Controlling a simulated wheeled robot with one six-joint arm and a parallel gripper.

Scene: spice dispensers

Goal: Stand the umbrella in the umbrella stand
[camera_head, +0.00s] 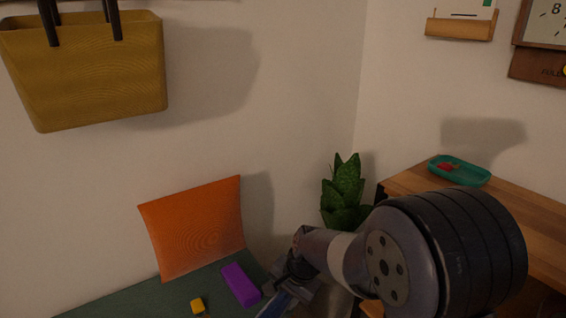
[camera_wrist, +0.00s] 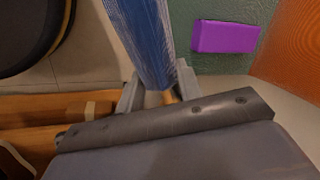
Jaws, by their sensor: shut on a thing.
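The blue umbrella (camera_wrist: 146,38) is furled and shows in the wrist view, running from my gripper (camera_wrist: 160,90) up to the top edge. Its light brown end sits between the two fingers, which are shut on it. In the head view my gripper (camera_head: 291,278) is at the bottom centre, with a short part of the blue umbrella (camera_head: 275,304) below it; the rest is out of frame. A round dark thing with a yellowish rim (camera_wrist: 66,22) stands on the floor left of the umbrella in the wrist view. I cannot tell whether it is the umbrella stand.
A green bench (camera_head: 130,300) holds an orange cushion (camera_head: 198,228), a purple block (camera_head: 240,284) and a small yellow block (camera_head: 197,305). A plant (camera_head: 345,190) and a wooden cabinet (camera_head: 520,215) with a teal tray (camera_head: 470,177) are at right. A yellow bag (camera_head: 85,75) hangs on the wall.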

